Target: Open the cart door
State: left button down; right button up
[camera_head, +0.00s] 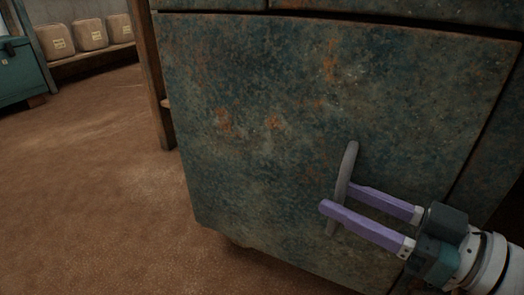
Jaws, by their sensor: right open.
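The cart door (260,110) is a worn dark green panel with rusty orange patches, and it fills the middle of the head view. Its edges line up with the cart frame, and it looks closed. A grey upright bar handle (346,172) is on the door's right half. My right gripper (335,196) comes in from the lower right with two purple fingers. The fingers are open, one on each side of the handle as seen here. I cannot tell whether they touch it. My left gripper is not in view.
Brown floor (95,180) lies open to the left of the cart. A wooden post (150,80) stands close by the cart's left edge. Several beige sacks (90,34) sit on a low shelf at the back left, beside a teal chest (22,72).

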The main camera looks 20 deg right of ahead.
jog(key=shift+x, duration=0.8)
jog(key=shift+s+d, duration=0.1)
jog(key=shift+s, duration=0.05)
grip_shut()
dwell(0.7)
